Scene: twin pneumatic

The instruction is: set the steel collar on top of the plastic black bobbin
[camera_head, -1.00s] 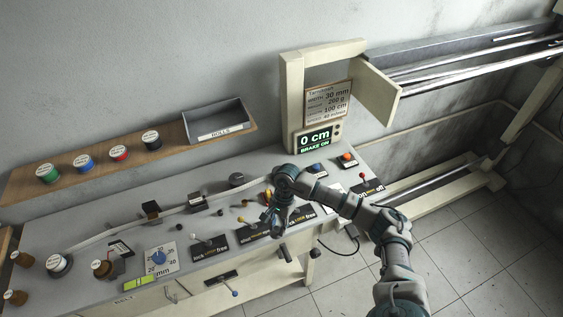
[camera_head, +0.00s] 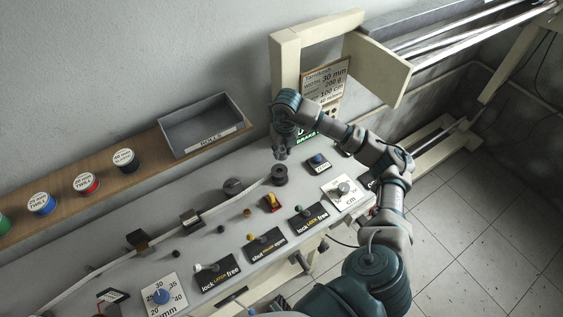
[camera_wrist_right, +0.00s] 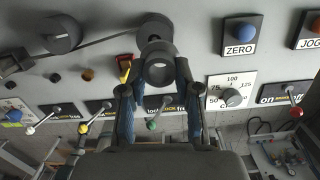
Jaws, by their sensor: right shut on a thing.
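My right gripper (camera_head: 281,153) is shut on the steel collar, a dark grey ring that shows between its blue-padded fingers in the right wrist view (camera_wrist_right: 160,71). The black bobbin (camera_head: 279,176) stands on the grey bench top at the end of the pale tape. In the head view the gripper is just above and behind it. In the right wrist view the bobbin (camera_wrist_right: 154,28) shows partly behind the collar, and the two overlap in the picture. I cannot tell the gap between them. My left gripper is not in view.
A dark round roller (camera_head: 233,186) stands left of the bobbin. A red-and-yellow switch (camera_head: 271,203), a blue ZERO button (camera_head: 318,160) and a dial plate (camera_head: 343,190) are close by. Lever plates line the front edge. A grey tray (camera_head: 203,125) and a cream frame (camera_head: 285,65) stand behind.

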